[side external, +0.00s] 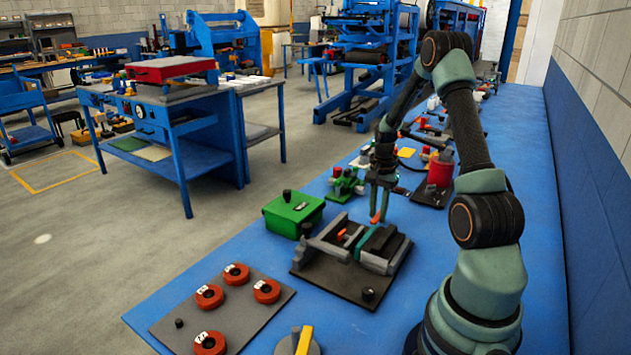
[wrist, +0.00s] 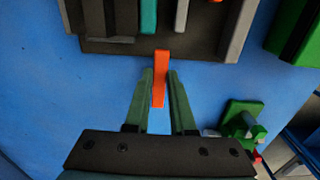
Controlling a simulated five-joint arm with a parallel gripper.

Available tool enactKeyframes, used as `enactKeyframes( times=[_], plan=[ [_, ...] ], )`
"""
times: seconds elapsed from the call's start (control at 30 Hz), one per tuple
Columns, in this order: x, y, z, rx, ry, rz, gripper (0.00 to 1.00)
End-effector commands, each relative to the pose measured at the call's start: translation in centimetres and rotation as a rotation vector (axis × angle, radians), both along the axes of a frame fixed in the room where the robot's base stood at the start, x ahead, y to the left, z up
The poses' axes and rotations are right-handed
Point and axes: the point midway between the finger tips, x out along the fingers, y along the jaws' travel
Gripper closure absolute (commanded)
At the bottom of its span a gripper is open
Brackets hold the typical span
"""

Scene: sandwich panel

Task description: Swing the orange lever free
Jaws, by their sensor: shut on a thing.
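The orange lever (wrist: 160,78) sticks out from the edge of a dark fixture (wrist: 108,42). In the side view the fixture's base plate (side external: 322,268) lies on the blue bench, with grey jaws and a teal-green block (side external: 359,243) between them. My gripper (wrist: 160,75) has its two green fingers on either side of the lever, shut on it. In the side view my gripper (side external: 379,203) points down at the far edge of the fixture, and the lever's orange end (side external: 376,217) shows at the fingertips. The lever's pivot is hard to make out.
A green box (side external: 293,212) stands left of the fixture. A plate with several red round knobs (side external: 237,273) lies in front. Bare blue bench lies right of the fixture.

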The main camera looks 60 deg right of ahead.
Motion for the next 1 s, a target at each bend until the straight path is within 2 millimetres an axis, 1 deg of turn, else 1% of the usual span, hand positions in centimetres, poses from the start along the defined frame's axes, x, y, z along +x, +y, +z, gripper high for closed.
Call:
enactKeyframes(
  times=[0.03,0.07,0.1,0.13,0.43,0.57,0.67,1.0],
  plan=[
    [0.1,0.0,0.1,-0.002,-0.002,-0.001,1.00],
    [0.1,0.0,0.2,-0.002,-0.002,-0.001,0.74],
    [0.1,0.0,0.1,-0.002,-0.002,0.000,0.58],
    [0.1,0.0,0.1,-0.002,-0.002,0.000,0.47],
    [0.1,0.0,0.1,-0.002,-0.002,0.001,0.47],
    [0.1,-0.1,0.8,-0.004,-0.003,0.001,0.47],
    [0.1,-0.1,2.1,-0.005,-0.004,0.001,0.47],
    [0.2,-0.1,8.9,-0.005,-0.005,0.001,0.47]
  ],
)
